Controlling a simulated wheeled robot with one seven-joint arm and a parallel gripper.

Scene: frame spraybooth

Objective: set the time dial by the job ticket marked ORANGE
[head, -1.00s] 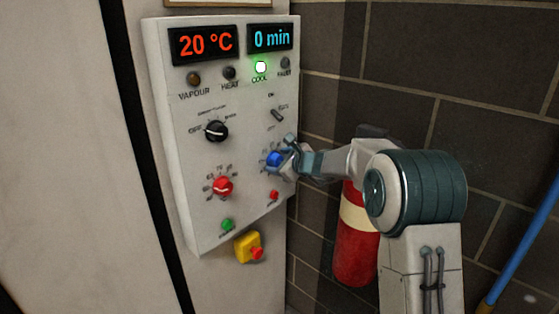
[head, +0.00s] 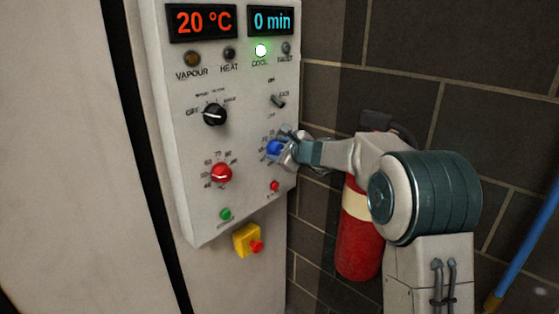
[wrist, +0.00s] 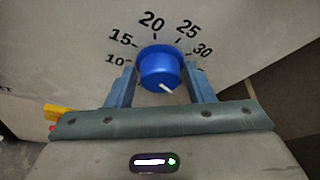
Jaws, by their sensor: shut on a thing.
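The blue time dial (head: 273,148) is on the right side of the control panel. In the wrist view, the dial (wrist: 160,66) has the numbers 10, 15, 20, 25 and 30 around its upper side. Its white pointer mark is at the lower right of the knob, away from those numbers. My gripper (head: 281,149) is shut on the dial, with one finger on each side of it in the wrist view (wrist: 159,70). The time display (head: 272,21) reads 0 min. No job ticket can be read in these views.
The panel (head: 180,140) also carries a black knob (head: 214,114), a red dial (head: 221,173), a toggle switch (head: 278,101), a green button (head: 226,214) and a small red button (head: 275,186). A yellow emergency stop (head: 246,240) is below. A red extinguisher (head: 358,245) stands behind my arm.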

